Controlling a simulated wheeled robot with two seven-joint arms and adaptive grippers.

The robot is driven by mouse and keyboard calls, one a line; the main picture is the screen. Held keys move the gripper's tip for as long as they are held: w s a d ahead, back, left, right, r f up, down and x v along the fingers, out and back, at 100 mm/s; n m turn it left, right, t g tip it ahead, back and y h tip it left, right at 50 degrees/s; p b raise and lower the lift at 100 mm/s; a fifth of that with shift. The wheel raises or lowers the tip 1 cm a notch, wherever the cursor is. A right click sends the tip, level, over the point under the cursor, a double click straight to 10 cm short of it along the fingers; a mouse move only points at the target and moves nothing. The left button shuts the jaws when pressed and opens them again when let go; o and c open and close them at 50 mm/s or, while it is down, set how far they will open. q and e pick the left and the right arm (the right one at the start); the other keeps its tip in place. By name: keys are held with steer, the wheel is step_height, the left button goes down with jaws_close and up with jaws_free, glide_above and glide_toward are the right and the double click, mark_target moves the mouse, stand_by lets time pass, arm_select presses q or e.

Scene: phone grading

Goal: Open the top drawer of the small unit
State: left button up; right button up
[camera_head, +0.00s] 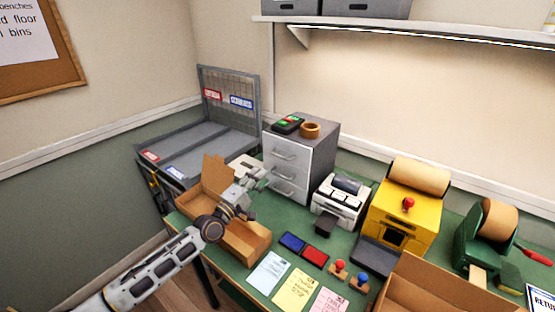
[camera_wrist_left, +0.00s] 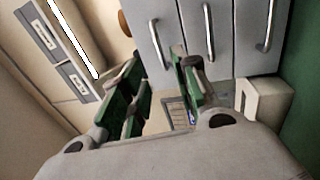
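The small unit (camera_head: 318,150) is a grey metal cabinet with three stacked drawers, each with a bar handle; all look shut. The top drawer (camera_head: 280,146) has its handle (camera_head: 284,155) facing my left gripper (camera_head: 262,181), which hovers in front of the unit, over the cardboard box. In the left wrist view the picture is turned sideways. There my left gripper (camera_wrist_left: 158,66) shows green-padded fingers spread apart with nothing between them. The top drawer's handle (camera_wrist_left: 157,46) appears beyond the gap between the fingertips, apparently not gripped; the exact distance is unclear. My right gripper is not in view.
An open cardboard box (camera_head: 245,238) stands below my left gripper. A tape roll (camera_head: 310,129) and a dark device (camera_head: 287,124) lie on the unit. A white printer (camera_head: 340,203) stands to its right. Grey trays (camera_head: 215,150) are at the left.

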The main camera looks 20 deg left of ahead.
arm_select(q)
steer(key=p+x, duration=0.1)
steer(key=x, duration=1)
stand_by(0.6)
steer(key=shift+c, duration=0.5)
jaws_close()
